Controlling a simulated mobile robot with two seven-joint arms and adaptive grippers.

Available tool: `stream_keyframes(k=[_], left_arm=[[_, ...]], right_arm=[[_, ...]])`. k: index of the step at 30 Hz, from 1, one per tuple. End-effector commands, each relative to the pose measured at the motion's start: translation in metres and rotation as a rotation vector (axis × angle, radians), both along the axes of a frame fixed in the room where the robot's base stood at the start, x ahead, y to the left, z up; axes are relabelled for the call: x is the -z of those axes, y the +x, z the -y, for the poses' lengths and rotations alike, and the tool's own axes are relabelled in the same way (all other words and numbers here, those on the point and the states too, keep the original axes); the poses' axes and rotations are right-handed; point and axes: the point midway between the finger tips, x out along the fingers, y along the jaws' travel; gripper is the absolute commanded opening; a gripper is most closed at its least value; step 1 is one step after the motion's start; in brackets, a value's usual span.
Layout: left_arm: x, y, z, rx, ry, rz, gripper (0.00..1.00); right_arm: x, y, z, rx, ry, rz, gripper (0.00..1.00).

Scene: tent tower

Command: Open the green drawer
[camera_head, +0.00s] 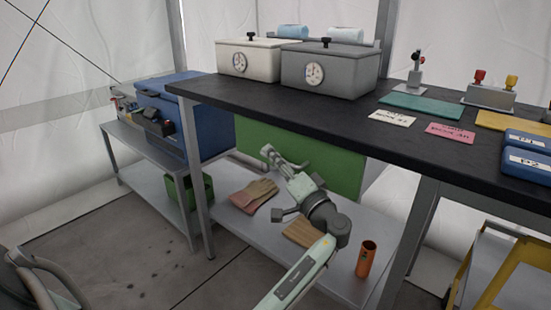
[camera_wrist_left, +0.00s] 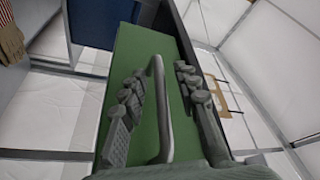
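The green drawer (camera_head: 325,163) hangs under the black tabletop, with its flat green front facing me. I see no open drawer interior in either view. In the left wrist view, the green front (camera_wrist_left: 152,58) carries a grey bar handle (camera_wrist_left: 161,105). My left gripper (camera_head: 273,182) is in front of the drawer, with its fingers spread. In the wrist view the handle lies between the two fingers of the left gripper (camera_wrist_left: 160,88), with gaps on both sides. I cannot tell whether the fingertips reach past the bar. My right gripper is in neither view.
The black tabletop (camera_head: 385,142) is above the drawer, carrying two boxes with dials. The lower shelf (camera_head: 240,225) holds gloves (camera_head: 254,195) and an orange cylinder (camera_head: 366,259). A table leg (camera_head: 194,165) stands left, near a blue cooler (camera_head: 175,110). A yellow frame (camera_head: 500,270) stands right.

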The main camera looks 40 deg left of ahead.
Motion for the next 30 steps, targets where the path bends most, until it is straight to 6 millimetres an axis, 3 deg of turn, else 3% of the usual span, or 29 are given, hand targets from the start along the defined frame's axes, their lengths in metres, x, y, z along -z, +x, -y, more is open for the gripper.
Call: stream_keyframes(k=[5, 12, 30], left_arm=[[0.0003, 0.0001, 0.0001, 0.000, 0.000, 0.000, 0.30], [0.0005, 0.0000, 0.0003, 0.001, -0.001, 0.000, 0.00], [0.0017, -0.0001, -0.0042, 0.002, -0.001, -0.002, 0.00]], right_arm=[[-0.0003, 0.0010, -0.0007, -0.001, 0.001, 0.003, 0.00], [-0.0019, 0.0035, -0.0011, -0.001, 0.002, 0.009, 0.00], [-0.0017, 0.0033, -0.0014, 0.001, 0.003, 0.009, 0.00]])
